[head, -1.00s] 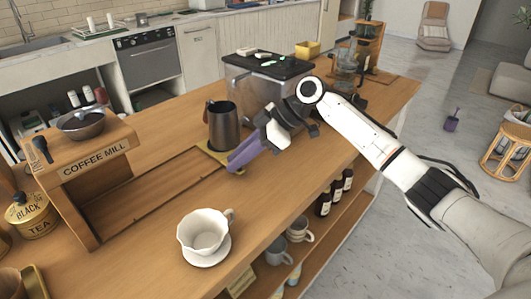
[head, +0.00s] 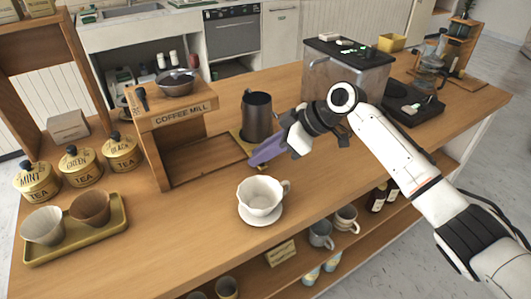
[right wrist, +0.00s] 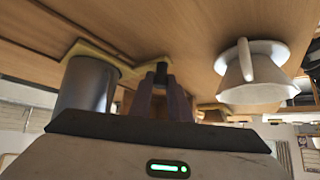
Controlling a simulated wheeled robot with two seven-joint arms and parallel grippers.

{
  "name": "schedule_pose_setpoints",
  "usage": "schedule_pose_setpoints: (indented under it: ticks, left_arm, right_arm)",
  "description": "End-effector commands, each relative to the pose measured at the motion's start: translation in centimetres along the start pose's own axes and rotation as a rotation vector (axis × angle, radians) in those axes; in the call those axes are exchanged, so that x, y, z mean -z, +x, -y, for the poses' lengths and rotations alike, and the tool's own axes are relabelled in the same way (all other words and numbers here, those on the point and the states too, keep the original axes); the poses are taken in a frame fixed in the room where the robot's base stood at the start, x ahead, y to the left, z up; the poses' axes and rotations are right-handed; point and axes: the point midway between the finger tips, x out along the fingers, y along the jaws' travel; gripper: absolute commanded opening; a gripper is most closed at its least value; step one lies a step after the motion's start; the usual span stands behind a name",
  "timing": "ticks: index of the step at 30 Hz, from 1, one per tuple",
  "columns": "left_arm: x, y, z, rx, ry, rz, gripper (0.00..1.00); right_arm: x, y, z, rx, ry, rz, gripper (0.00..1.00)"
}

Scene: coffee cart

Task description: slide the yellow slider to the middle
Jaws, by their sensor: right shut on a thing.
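The yellow slider (head: 236,134) is a flat plate at the right end of a recessed wooden track (head: 208,172) in the counter. A dark metal pitcher (head: 257,117) stands upright on it. My right gripper (head: 257,159), with purple fingers, is low at the slider's near side. In the right wrist view, which is upside down, the fingers (right wrist: 160,98) are closed around a small dark knob (right wrist: 161,72) beside the slider's yellow plate (right wrist: 92,52). The fingers hide part of the knob. My left gripper is not in view.
The wooden coffee mill stand (head: 174,112) straddles the track's left end. A grinder-like box (head: 345,72) is behind my right arm. The track between stand and slider is clear.

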Motion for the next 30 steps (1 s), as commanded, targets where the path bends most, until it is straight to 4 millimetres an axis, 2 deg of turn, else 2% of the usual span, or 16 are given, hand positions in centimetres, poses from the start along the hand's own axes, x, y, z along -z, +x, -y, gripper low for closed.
schedule_pose_setpoints:
  ticks: [4,5,8,16,20,30]
  left_arm:
    - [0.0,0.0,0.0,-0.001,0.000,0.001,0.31]
    - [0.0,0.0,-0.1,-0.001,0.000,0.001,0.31]
    - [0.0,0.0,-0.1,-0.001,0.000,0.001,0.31]
    - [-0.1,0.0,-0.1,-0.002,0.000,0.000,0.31]
    - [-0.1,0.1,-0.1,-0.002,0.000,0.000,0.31]
    - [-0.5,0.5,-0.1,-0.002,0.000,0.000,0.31]
  right_arm:
    - [0.1,-0.1,0.0,0.000,0.000,-0.002,0.00]
    - [0.1,-0.1,0.0,0.000,0.001,-0.002,0.20]
    - [0.0,-0.1,0.0,-0.001,0.001,-0.002,0.35]
    - [0.0,-0.1,0.0,-0.001,0.001,-0.001,0.35]
    - [0.0,-0.9,-0.1,-0.003,0.001,-0.002,0.35]
    - [-0.1,-7.2,-0.1,-0.004,0.000,-0.002,0.35]
